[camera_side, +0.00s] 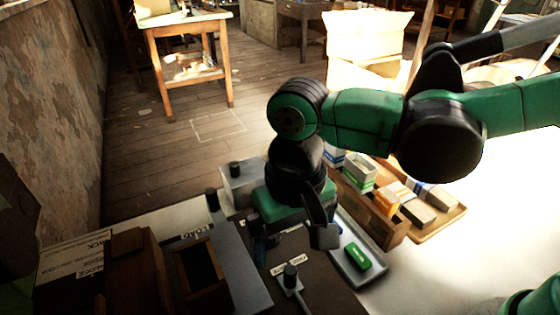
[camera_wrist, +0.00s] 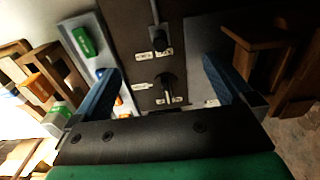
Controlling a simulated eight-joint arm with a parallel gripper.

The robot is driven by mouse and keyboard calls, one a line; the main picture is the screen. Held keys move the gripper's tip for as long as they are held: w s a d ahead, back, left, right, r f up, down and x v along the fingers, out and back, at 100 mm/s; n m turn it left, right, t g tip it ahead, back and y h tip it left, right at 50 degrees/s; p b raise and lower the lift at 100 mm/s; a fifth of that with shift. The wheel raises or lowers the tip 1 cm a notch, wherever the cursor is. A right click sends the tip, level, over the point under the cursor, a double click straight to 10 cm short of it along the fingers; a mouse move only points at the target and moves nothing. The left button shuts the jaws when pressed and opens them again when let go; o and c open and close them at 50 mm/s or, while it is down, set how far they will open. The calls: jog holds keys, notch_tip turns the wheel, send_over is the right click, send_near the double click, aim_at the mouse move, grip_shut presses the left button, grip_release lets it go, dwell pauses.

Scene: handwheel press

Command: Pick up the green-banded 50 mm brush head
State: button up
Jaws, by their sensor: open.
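A solid green block with a small white mark (camera_side: 357,256) lies in a shallow grey tray (camera_side: 345,237), right of my gripper (camera_side: 292,241). The block also shows at the upper left of the wrist view (camera_wrist: 84,42). A white box with a green band (camera_side: 358,170) stands among the boxes behind the wooden rail; it shows at lower left in the wrist view (camera_wrist: 58,116). I cannot tell which of these is the 50 mm brush head. In the wrist view my gripper (camera_wrist: 162,66) is open and empty, its blue fingers apart above the dark panel, left of neither green item.
The dark panel (camera_side: 317,275) carries a small lever (camera_side: 291,279) and labels. A wooden rail (camera_side: 375,213) divides the grey tray from several boxes, including an orange-banded one (camera_side: 389,197). A grey plate and wooden frame (camera_side: 199,271) stand left of my gripper.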

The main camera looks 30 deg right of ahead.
jog(key=c, duration=0.4)
jog(key=shift+o, duration=0.2)
jog(key=w+d+t, duration=0.1)
jog(key=w+d, duration=0.3)
jog(key=d, duration=0.3)
jog(key=r+t, duration=0.2)
jog(key=t, duration=0.1)
send_over(359, 166)
jog(key=s, duration=0.3)
jog(key=shift+w+f, duration=0.2)
jog(key=shift+w, duration=0.05)
jog(key=shift+x, duration=2.7)
